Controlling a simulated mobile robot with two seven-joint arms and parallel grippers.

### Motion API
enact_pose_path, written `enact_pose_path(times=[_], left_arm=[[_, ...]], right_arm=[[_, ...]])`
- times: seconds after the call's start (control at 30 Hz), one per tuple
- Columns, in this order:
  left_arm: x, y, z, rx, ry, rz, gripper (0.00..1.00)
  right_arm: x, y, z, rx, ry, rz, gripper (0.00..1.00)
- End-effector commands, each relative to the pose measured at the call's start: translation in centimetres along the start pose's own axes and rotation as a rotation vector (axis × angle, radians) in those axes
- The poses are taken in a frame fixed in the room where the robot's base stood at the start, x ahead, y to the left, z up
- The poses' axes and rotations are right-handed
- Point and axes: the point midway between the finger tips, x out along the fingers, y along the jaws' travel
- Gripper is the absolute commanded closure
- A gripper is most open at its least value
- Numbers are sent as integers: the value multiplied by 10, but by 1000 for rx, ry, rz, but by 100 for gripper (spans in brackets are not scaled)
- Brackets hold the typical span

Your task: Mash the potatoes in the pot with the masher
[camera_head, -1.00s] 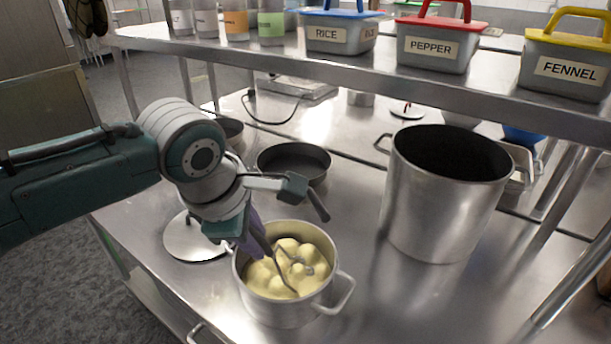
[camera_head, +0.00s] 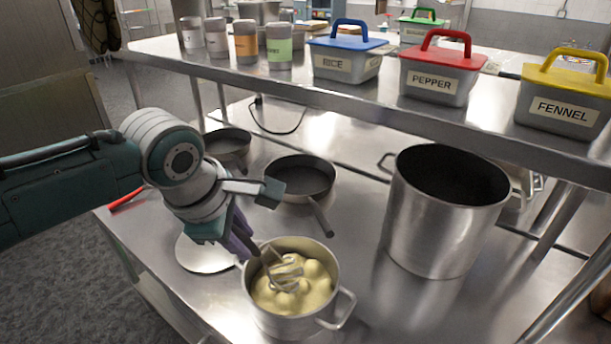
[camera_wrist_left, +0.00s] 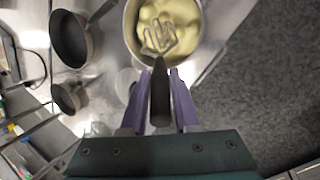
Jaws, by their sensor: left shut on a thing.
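The small steel pot (camera_head: 249,305) stands on the steel counter with pale yellow potatoes (camera_head: 313,292) in it. Several rounded lumps show. My left gripper (camera_head: 240,243) is shut on the dark handle of the masher (camera_head: 287,276) above the pot's left rim. The masher's wavy metal head rests on or in the potatoes; how deep it sits is hard to tell. In the left wrist view, the purple fingers (camera_wrist_left: 161,100) flank the handle, and the masher head (camera_wrist_left: 160,37) lies over the potatoes inside the pot (camera_wrist_left: 129,22). My right gripper is not in view.
A tall steel pot (camera_head: 435,225) stands to the right. Two dark pans (camera_head: 297,178) (camera_head: 228,143) lie behind. A round lid (camera_head: 203,256) lies left of the small pot. A shelf (camera_head: 380,112) with labelled bins crosses above the back. The front counter is clear right of the pot.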

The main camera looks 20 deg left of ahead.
Motion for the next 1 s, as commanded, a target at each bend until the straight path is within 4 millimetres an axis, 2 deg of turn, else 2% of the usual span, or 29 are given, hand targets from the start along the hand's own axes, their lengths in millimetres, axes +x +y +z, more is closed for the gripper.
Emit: enact_pose_path(times=[0.37,1.0], left_arm=[[4,-1,0,0,-1,1,100],[41,-16,-5,-1,-2,1,100]], right_arm=[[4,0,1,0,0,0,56],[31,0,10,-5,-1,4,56]])
